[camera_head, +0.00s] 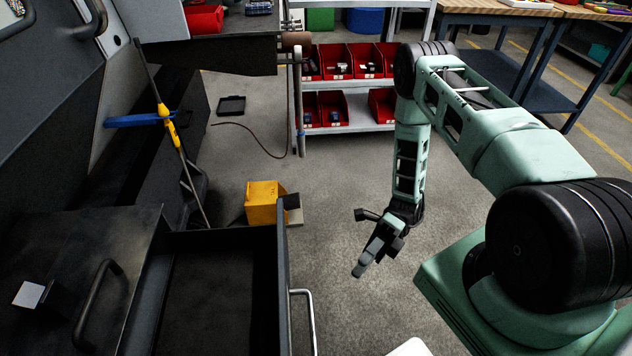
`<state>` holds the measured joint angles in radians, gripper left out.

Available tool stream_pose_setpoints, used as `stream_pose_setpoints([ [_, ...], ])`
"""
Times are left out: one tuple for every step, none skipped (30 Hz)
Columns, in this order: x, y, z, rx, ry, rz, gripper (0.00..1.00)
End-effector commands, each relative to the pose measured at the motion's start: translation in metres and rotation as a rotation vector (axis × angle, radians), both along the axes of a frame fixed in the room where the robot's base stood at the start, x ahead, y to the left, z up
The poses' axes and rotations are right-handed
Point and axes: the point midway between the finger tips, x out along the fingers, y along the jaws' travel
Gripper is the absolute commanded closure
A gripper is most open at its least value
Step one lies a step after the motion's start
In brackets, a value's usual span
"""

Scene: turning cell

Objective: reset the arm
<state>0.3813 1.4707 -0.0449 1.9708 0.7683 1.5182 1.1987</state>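My arm is pale green with black joints and comes in from the right of the head view. It rises to a high elbow near the top middle, then its forearm hangs down. My gripper (366,262) is at the lower end, above bare floor and tilted down to the left. It touches nothing that I can see. Its fingers are small and dark in this view, so I cannot tell whether they are open or shut.
A dark open bin (215,300) with a metal handle stands at the lower left. A yellow box (264,203) sits beyond it. A shelf rack (347,118) holds red bins behind my arm. Workbenches (540,60) stand at upper right. Floor around my gripper is clear.

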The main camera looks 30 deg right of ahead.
Motion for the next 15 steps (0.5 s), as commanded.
stream_pose_setpoints([
  [0.0, 0.0, 0.0, 0.0, 0.0, 0.0, 0.67],
  [0.0, 0.0, 0.0, 0.0, 0.0, 0.0, 0.67],
  [0.0, 0.0, 0.0, 0.0, 0.0, 0.0, 0.67],
  [0.0, 0.0, 0.0, 0.0, 0.0, 0.0, 0.67],
  [0.0, 0.0, 0.0, 0.0, 0.0, 0.0, 0.67],
  [0.001, 0.001, 0.004, -0.001, -0.02, 0.011, 0.67],
  [0.003, 0.002, 0.008, -0.002, -0.042, 0.024, 0.67],
  [0.004, 0.004, 0.014, -0.003, -0.069, 0.041, 0.67],
  [0.007, 0.007, 0.023, -0.003, -0.117, 0.068, 0.67],
  [0.009, 0.009, 0.03, -0.004, -0.161, 0.095, 0.67],
  [0.011, 0.012, 0.039, -0.001, -0.214, 0.127, 0.67],
  [0.013, 0.017, 0.052, 0.002, -0.289, 0.173, 0.67],
  [0.014, 0.021, 0.062, 0.008, -0.351, 0.212, 0.67],
  [0.015, 0.025, 0.072, 0.013, -0.415, 0.254, 0.67],
  [0.016, 0.03, 0.086, 0.025, -0.502, 0.311, 0.67],
])
